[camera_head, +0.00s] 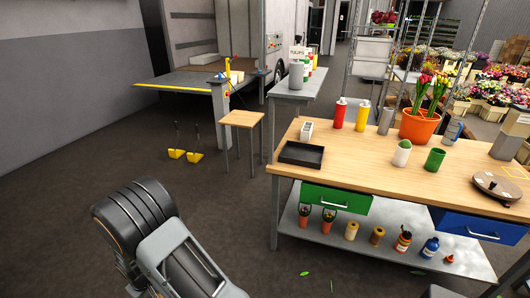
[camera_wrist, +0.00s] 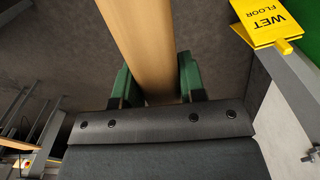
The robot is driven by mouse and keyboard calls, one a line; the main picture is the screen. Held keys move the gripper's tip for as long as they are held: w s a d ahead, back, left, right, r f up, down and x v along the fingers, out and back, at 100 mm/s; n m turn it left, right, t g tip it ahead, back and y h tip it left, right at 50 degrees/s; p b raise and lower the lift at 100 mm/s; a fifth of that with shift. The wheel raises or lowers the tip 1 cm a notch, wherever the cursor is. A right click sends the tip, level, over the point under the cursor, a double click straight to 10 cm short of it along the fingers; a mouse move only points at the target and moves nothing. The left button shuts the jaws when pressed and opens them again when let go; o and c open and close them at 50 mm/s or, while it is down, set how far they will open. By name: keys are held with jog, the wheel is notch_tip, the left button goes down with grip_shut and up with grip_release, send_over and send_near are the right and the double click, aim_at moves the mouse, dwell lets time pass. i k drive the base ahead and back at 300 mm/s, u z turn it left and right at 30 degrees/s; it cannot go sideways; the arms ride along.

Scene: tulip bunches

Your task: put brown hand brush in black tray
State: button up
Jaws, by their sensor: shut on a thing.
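The black tray (camera_head: 301,153) lies flat and empty near the left end of the wooden-topped workbench in the head view. In the wrist view, my gripper (camera_wrist: 156,84) has its two green fingers shut on a smooth, light-brown wooden bar, which fits the brown hand brush (camera_wrist: 150,38). The bar runs up out of the picture, and no bristles show. In the head view my arm is at the lower left, in front of the bench and well away from the tray. My gripper and the brush do not show there.
The workbench (camera_head: 365,168) carries a white box (camera_head: 307,131) beside the tray, red and yellow bottles, pots and tulips. A small wooden stool (camera_head: 243,119) and a grey side table stand to its left. A yellow wet-floor sign (camera_wrist: 268,20) shows in the wrist view.

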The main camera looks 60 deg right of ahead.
aim_at(303, 153)
jog(key=z, duration=0.75)
jog(key=i, duration=0.95)
jog(key=z, duration=1.4)
jog(key=i, duration=0.3)
jog(key=z, duration=0.2)
